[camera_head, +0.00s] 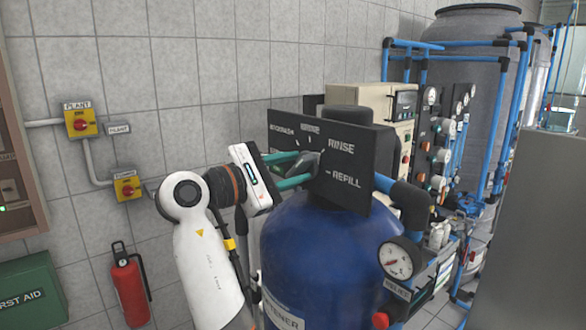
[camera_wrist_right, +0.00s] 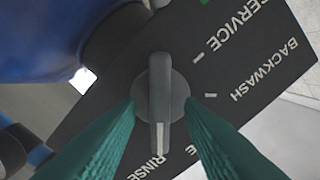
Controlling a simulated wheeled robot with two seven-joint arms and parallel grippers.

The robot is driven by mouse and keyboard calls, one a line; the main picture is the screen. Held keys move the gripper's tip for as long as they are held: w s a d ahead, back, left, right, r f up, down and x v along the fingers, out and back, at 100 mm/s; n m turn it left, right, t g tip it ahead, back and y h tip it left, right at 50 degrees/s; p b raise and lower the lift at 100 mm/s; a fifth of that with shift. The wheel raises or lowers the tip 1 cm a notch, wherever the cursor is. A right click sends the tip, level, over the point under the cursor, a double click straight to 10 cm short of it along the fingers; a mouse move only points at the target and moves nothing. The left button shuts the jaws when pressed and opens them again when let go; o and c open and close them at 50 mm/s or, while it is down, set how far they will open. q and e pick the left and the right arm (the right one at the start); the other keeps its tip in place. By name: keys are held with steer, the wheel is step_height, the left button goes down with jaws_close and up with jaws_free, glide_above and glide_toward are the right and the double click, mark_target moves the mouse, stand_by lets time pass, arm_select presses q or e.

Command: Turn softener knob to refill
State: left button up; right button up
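The softener's control panel (camera_head: 355,160) is a dark plate on top of the blue tank (camera_head: 320,250), with position labels in white letters. Its grey knob (camera_wrist_right: 160,100) is in the middle of the right wrist view, and its white pointer line faces the RINSE label. The REFILL label (camera_head: 346,181) shows low on the panel in the head view. My right gripper (camera_head: 308,166) is at the knob, partly covering the panel. In the right wrist view its teal fingers (camera_wrist_right: 161,104) stand on both sides of the knob's handle, with gaps to it. My left gripper is not in view.
A pressure gauge (camera_head: 396,259) and a dark pipe (camera_head: 405,197) sit at the tank's right. The tiled wall with yellow switches (camera_head: 82,123) is behind. A fire extinguisher (camera_head: 129,287) stands left of my arm. Equipment with blue pipes (camera_head: 497,120) fills the right.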

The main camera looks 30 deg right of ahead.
steer(key=shift+c, duration=0.5)
jaws_close()
steer(key=shift+f+m+b, duration=0.15)
steer(key=shift+m+b, duration=0.6)
steer(key=shift+m, duration=0.05)
steer(key=shift+m+b, duration=0.6)
steer(key=shift+m, duration=0.2)
steer(key=m+b, duration=0.2)
steer(key=m, duration=0.1)
steer(key=shift+m+b, duration=0.3)
steer(key=shift+m, duration=0.1)
steer(key=shift+m+b, duration=0.5)
steer(key=shift+m, duration=0.4)
